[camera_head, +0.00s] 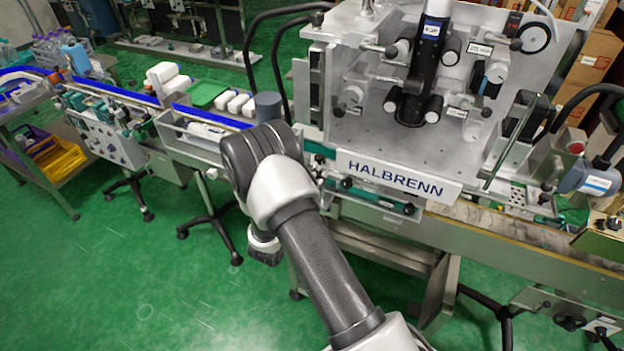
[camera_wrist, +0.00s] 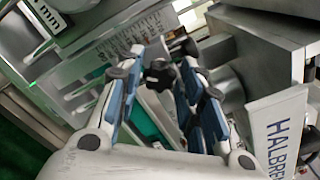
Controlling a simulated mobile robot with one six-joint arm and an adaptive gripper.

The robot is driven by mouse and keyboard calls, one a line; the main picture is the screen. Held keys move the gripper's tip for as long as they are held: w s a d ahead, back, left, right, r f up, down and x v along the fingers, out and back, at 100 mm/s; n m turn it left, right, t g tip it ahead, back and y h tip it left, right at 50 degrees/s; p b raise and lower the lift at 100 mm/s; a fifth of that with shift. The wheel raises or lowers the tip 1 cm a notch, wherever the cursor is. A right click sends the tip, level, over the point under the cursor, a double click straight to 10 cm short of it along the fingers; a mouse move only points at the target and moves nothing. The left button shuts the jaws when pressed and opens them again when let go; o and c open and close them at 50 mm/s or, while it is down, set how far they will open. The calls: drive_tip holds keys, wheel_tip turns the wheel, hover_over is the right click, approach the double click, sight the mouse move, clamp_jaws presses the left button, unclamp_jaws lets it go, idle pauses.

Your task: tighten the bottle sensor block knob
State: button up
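In the wrist view a black lobed knob (camera_wrist: 160,75) stands out ahead of my gripper, in line with the gap between the fingertips. I cannot tell for sure that it is the bottle sensor block's knob; no label on it can be read. My gripper (camera_wrist: 163,60) is open, with blue-padded fingers to the left and right of the knob. No clear contact shows, and the depth between tips and knob is hard to judge. In the head view my arm covers this area, and neither the gripper nor that knob can be made out.
The HALBRENN sign plate (camera_wrist: 280,135) is close on the right in the wrist view; it also shows in the head view (camera_head: 398,176). A metal plate with a millimetre label (camera_wrist: 47,22) is at upper left. A grey cylinder (camera_head: 268,106) stands by the conveyor.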

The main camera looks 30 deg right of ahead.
drive_tip(key=c, duration=0.7)
drive_tip(key=shift+m, duration=0.3)
drive_tip(key=shift+m+b, duration=6.05)
drive_tip(key=shift+m, duration=7.55)
